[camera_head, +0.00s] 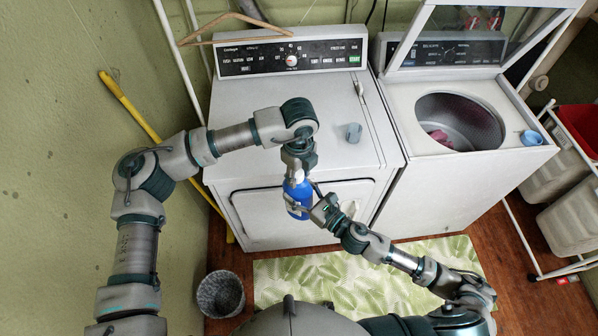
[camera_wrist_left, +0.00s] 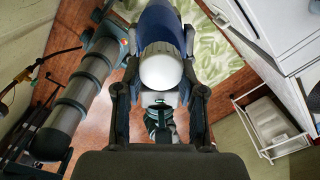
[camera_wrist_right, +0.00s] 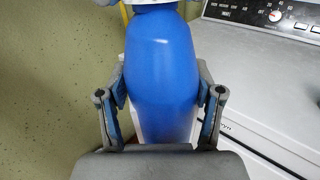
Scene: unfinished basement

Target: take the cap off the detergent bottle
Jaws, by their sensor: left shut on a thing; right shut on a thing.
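The blue detergent bottle (camera_head: 297,194) is held in the air in front of the dryer. My right gripper (camera_head: 310,204) is shut around its body; in the right wrist view the blue body (camera_wrist_right: 162,75) sits between both fingers. My left gripper (camera_head: 297,173) comes down from above and is shut at the bottle's top. In the left wrist view the white cap (camera_wrist_left: 161,70) lies between the left fingers, in line with the blue bottle (camera_wrist_left: 160,25). The cap is mostly hidden in the head view. I cannot tell whether it is loose from the bottle.
A white dryer (camera_head: 245,100) stands behind, with a small grey cup (camera_head: 353,132) on top. The open washer (camera_head: 400,100) is to its right, with a blue cup (camera_head: 531,138) on it. A bin (camera_head: 220,294) and a leaf-pattern rug (camera_head: 425,258) are on the floor.

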